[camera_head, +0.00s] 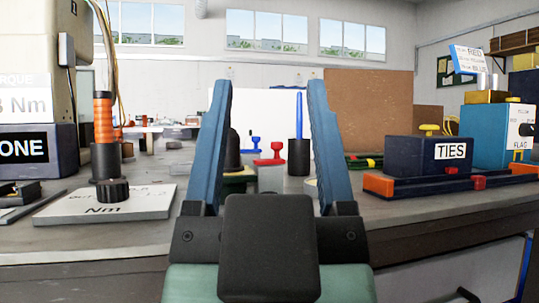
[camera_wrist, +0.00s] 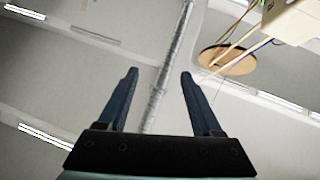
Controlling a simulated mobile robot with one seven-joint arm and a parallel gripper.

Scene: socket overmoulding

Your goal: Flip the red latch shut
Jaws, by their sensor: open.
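A red T-shaped latch handle (camera_head: 271,154) stands upright on a small pale block (camera_head: 270,179) on the bench. In the head view it shows between the two blue fingers of my gripper (camera_head: 269,88), farther away than they are. A similar blue handle (camera_head: 255,141) is just behind it to the left. My gripper is open and empty, with its fingers pointing up. In the wrist view my gripper (camera_wrist: 159,75) has only ceiling and overhead fittings between and beyond its fingers. The latch is not in the wrist view. The lower part of its mount is partly hidden by my gripper.
A black holder (camera_head: 299,158) with a tall blue rod stands just right of the latch. A dark domed part (camera_head: 232,150) is to its left, partly behind a finger. A torque station (camera_head: 40,150) fills the left; a TIES box (camera_head: 428,156) sits right. The bench edge (camera_head: 430,216) runs across the front.

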